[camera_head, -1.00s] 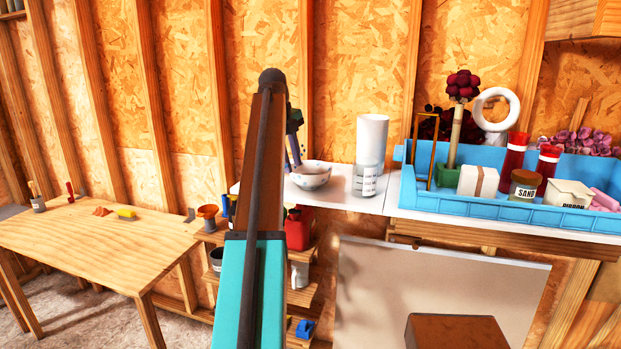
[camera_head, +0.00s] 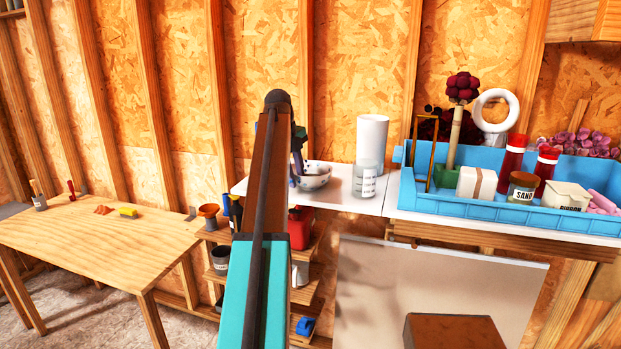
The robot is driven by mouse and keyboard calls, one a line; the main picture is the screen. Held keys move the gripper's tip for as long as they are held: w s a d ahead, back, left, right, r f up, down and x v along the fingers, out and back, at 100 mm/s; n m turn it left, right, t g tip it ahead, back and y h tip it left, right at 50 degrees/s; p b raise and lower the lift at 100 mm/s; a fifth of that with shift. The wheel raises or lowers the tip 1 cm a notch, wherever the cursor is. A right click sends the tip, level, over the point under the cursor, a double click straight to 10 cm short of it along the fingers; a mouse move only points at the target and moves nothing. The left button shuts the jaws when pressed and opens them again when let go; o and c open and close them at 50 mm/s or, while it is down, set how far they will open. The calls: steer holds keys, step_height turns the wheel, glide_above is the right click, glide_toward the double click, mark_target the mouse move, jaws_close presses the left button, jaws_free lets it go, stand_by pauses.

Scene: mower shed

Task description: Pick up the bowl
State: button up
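The white bowl with dark specks (camera_head: 317,177) sits upright on the white shelf top, left of the clear measuring cup. My gripper (camera_head: 296,178), dark and partly hidden behind my own arm, points down at the bowl's left rim. Its tip overlaps the bowl's left side in the picture. I cannot tell whether the fingers touch the rim or straddle it, nor whether they are open or shut. The bowl's left edge is covered by the gripper.
A measuring cup (camera_head: 367,179) stands close right of the bowl, with a white cylinder (camera_head: 372,136) behind it. A blue tray (camera_head: 460,205) with jars and boxes fills the right. Lower shelves hold a red can (camera_head: 300,228). A wooden table (camera_head: 95,238) stands left.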

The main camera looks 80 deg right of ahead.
stand_by(0.4)
jaws_close()
stand_by(1.3)
